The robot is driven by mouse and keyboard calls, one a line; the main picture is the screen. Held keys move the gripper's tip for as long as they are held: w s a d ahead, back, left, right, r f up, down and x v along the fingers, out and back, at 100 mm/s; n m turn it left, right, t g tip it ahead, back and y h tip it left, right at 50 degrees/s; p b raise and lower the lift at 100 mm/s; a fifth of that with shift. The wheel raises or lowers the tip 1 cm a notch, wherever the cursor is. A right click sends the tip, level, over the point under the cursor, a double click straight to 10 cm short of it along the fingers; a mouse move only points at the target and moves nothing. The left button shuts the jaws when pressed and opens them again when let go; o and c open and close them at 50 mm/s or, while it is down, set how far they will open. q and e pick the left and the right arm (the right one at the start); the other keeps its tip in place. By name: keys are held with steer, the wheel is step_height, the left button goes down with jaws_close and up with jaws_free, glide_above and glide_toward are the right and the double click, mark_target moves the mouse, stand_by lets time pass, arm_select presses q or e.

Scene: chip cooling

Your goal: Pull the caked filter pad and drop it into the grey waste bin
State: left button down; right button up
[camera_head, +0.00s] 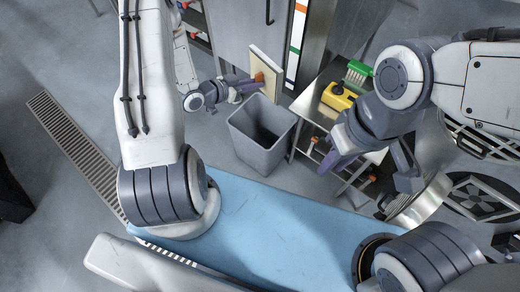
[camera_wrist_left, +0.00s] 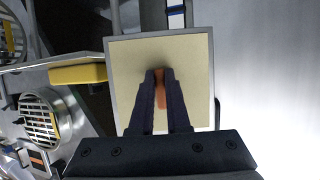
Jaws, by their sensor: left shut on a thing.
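The filter pad (camera_head: 267,68) is a flat cream-tan square with a thin grey frame and an orange tab. My left gripper (camera_head: 254,84) is shut on the orange tab (camera_wrist_left: 160,90), and the pad's broad face fills the middle of the left wrist view (camera_wrist_left: 190,75). In the head view the pad appears upright, behind the grey waste bin and in front of the tall metal cabinet. The open-topped bin (camera_head: 258,148) stands on the floor below my left gripper; its inside looks dark. My right gripper (camera_head: 376,168) is open and empty, over the right side.
A small metal table (camera_head: 312,105) right of the bin holds a yellow object (camera_head: 338,97) and a green brush (camera_head: 357,72). The tall cabinet (camera_head: 240,30) stands behind. A floor drain grate (camera_head: 75,150) runs at left. Round metal equipment (camera_head: 425,205) is at right.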

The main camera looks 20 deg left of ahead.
arm_select(q)
steer(key=w+a+f+n+y+b, duration=0.1)
steer(key=f+b, duration=1.2)
steer(key=f, duration=0.2)
steer(key=w+a+f+n+t+y+b, duration=0.1)
steer(key=w+f+y+b, duration=0.1)
steer(key=f+b, duration=1.1)
step_height(320, 180, down, 2)
steer(key=shift+a+f+n+t, duration=0.1)
steer(key=shift+a+n+t, duration=0.2)
steer(key=shift+a+n, duration=0.1)
steer(key=shift+w, duration=0.1)
steer(key=c, duration=0.8)
jaws_free()
steer(key=p+v, duration=0.4)
steer(key=v, duration=0.6)
steer(key=shift+a, duration=0.1)
